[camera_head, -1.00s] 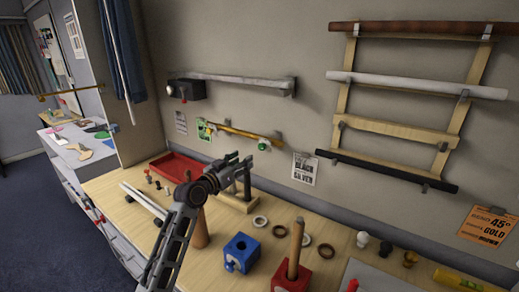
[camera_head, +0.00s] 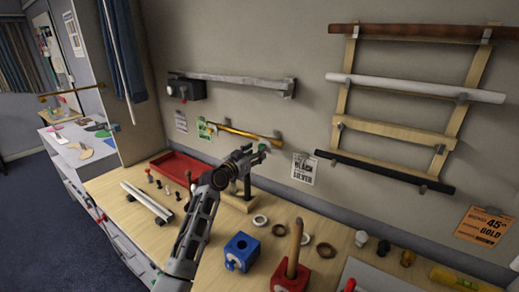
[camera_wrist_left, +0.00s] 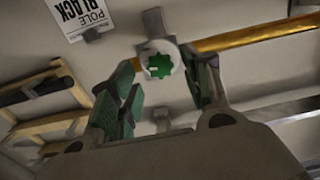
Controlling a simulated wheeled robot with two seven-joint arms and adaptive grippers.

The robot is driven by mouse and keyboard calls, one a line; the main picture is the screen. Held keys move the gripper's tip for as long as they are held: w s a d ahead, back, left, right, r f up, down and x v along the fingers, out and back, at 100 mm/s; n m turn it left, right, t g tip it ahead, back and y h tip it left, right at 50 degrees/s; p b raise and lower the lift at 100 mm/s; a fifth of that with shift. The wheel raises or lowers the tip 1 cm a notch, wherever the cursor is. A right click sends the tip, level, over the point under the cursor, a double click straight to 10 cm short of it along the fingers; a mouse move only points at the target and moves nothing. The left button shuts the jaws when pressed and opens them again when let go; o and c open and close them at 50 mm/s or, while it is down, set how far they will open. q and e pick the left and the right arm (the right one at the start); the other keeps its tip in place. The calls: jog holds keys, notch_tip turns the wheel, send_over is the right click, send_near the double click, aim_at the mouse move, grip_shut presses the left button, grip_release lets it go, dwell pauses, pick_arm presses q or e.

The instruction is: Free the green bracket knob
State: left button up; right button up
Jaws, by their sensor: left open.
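The green bracket knob (camera_wrist_left: 159,65) is a small toothed green knob on a white round base, fixed to a grey wall bracket at the end of a gold rod (camera_wrist_left: 255,38). In the head view the knob (camera_head: 264,146) is partly hidden behind my gripper, and the gold rod (camera_head: 235,131) runs left from it along the wall. My left gripper (camera_head: 253,153) is open and close to the knob. In the left wrist view the knob appears between the upper parts of the two green-padded fingers of my left gripper (camera_wrist_left: 165,88). My right gripper is out of view.
A grey rod (camera_head: 238,82) on brackets hangs above the gold one. A wooden rack (camera_head: 395,128) holds several rods at right. Below, the table carries a red tray (camera_head: 181,166), a blue block (camera_head: 241,251), a red block with a post (camera_head: 291,275) and rings.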

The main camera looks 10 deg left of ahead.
pick_arm(q)
jog(key=shift+x, duration=1.7)
jog(key=shift+c, duration=0.4)
jog(key=c, duration=1)
